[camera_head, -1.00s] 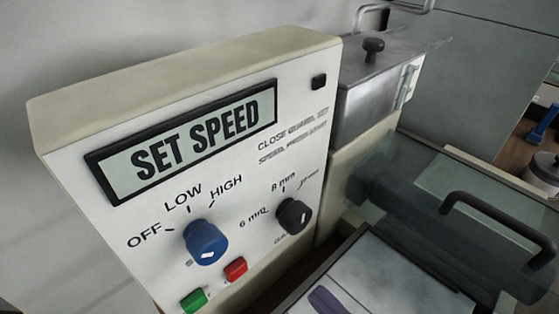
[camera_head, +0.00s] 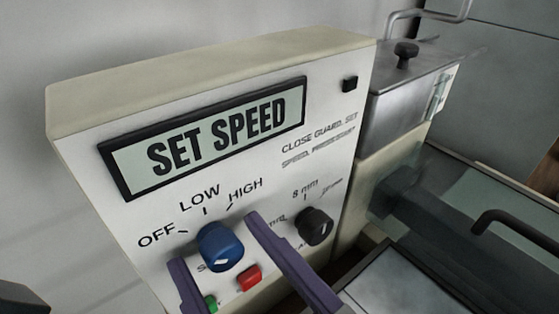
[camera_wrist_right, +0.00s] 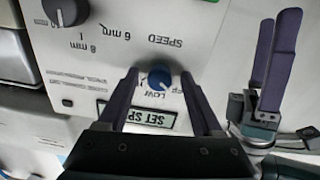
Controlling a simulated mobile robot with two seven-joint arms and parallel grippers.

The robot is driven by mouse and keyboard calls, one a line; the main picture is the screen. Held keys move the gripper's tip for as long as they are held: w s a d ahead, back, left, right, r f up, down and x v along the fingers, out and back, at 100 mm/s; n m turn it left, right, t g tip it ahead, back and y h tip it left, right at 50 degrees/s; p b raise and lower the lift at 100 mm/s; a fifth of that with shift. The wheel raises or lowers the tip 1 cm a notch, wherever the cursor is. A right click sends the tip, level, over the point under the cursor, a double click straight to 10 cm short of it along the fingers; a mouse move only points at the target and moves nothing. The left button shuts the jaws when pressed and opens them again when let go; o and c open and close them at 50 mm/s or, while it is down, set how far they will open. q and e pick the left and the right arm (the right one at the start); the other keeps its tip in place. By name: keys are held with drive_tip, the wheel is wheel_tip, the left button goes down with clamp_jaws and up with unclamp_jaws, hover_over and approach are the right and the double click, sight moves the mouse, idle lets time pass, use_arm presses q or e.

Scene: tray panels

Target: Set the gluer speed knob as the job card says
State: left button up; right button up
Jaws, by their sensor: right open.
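The blue speed knob (camera_head: 220,246) sits on the white panel below the labels OFF, LOW and HIGH. A white mark shows on its lower face; I cannot tell which label it is set to. My right gripper (camera_head: 215,240) is open, with one purple finger on each side of the knob. In the right wrist view the knob (camera_wrist_right: 160,77) also lies between the fingertips; I cannot tell whether they touch it. My left gripper (camera_wrist_right: 275,50) shows at the right of that view, its opening unclear. The display (camera_head: 210,137) reads SET SPEED. No job card is seen.
A black knob (camera_head: 314,227) with mm labels sits right of the blue one, close to a finger. A red button (camera_head: 249,277) and a partly hidden green button (camera_head: 211,303) lie below. A metal glue tank (camera_head: 412,95) and a clear guard stand to the right.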

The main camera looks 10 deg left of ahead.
drive_tip(key=shift+c, duration=0.3)
clamp_jaws()
drive_tip(key=shift+m, duration=0.3)
drive_tip(key=m+p, duration=0.1)
drive_tip(key=m, duration=0.2)
drive_tip(key=shift+m, duration=0.3)
drive_tip(key=m, duration=0.5)
drive_tip(key=shift+p, duration=0.3)
drive_tip(key=shift+m, duration=0.3)
drive_tip(key=shift+o, duration=0.3)
unclamp_jaws()
drive_tip(key=shift+d+g, duration=0.1)
drive_tip(key=shift+g, duration=0.2)
